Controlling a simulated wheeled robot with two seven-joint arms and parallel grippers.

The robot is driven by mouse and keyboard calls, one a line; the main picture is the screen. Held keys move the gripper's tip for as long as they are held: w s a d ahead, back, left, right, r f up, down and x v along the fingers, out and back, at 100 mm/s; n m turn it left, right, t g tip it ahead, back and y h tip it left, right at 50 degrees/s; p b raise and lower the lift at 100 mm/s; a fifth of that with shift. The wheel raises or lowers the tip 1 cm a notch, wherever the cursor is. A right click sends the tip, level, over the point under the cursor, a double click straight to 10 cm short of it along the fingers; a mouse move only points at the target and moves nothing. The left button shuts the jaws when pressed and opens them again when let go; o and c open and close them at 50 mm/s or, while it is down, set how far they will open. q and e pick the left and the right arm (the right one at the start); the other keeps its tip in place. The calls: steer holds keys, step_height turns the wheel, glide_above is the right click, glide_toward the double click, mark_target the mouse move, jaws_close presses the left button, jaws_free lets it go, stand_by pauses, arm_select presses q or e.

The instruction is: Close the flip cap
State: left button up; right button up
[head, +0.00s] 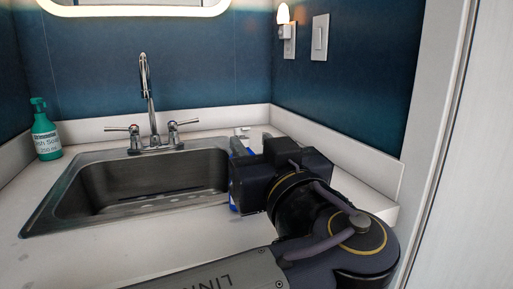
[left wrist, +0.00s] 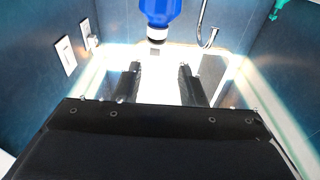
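A blue bottle (head: 240,147) stands on the counter at the right of the sink. My left wrist and gripper hide most of it in the head view. A pale cap part (head: 242,131) shows at its top; its hinge is too small to make out. In the left wrist view the blue bottle (left wrist: 160,8) is at the top edge, with its whitish cap end (left wrist: 157,34) pointing down toward the fingers. My left gripper (left wrist: 160,70) has its two dark fingers apart, with nothing seen between them. Its fingertips are hidden in the head view. My right gripper is not in view.
A steel sink (head: 60,205) with a chrome faucet (head: 150,95) lies left of my arm. A green soap bottle (head: 45,138) stands at the far left.

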arm_select(q)
steer(key=p+v, duration=0.1)
steer(key=v, duration=0.7)
steer(key=shift+w+f, duration=0.1)
